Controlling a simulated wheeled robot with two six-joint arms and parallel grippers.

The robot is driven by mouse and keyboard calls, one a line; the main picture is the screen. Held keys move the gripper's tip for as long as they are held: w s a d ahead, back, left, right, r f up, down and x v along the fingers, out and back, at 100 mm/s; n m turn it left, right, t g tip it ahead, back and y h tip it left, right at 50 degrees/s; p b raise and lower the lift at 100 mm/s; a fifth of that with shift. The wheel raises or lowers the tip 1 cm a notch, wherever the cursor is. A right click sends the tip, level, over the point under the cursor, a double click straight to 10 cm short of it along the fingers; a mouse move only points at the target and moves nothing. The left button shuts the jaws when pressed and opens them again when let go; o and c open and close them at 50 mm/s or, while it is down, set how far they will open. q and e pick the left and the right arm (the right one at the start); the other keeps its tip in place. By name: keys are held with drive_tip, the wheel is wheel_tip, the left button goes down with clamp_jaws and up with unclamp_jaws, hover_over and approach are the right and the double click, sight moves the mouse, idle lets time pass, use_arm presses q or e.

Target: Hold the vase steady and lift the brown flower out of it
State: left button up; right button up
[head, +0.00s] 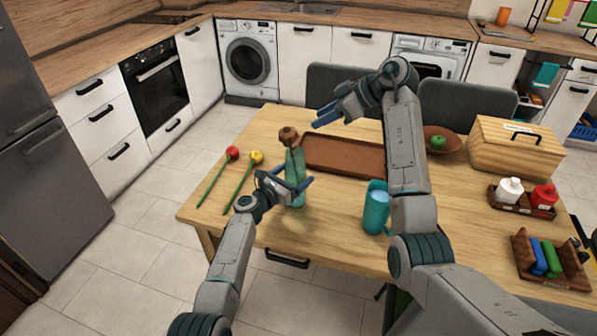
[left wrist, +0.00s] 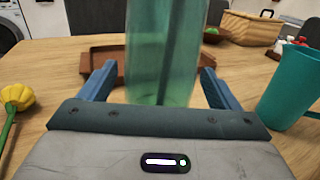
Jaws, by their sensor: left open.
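The green translucent vase (head: 295,178) stands upright near the table's left front. The brown flower (head: 289,137) sticks out of its top. In the left wrist view the vase (left wrist: 163,50) fills the space between the fingers, with a dark stem inside it. My left gripper (head: 292,186) is open with its blue fingers on either side of the vase's lower part; a gap shows at the right finger (left wrist: 218,88). My right gripper (head: 326,115) is above the table, to the right of the flower and apart from it. Its fingers are seen side-on, so their opening is unclear.
A red flower (head: 232,152) and a yellow flower (head: 256,157) lie left of the vase. A brown tray (head: 343,154) lies behind it. A teal pitcher (head: 376,211) stands to the right. A bowl (head: 447,139) and a wooden bread box (head: 514,150) are farther right.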

use_arm(q)
drive_tip(key=shift+x, duration=1.3)
drive_tip(key=shift+c, duration=0.2)
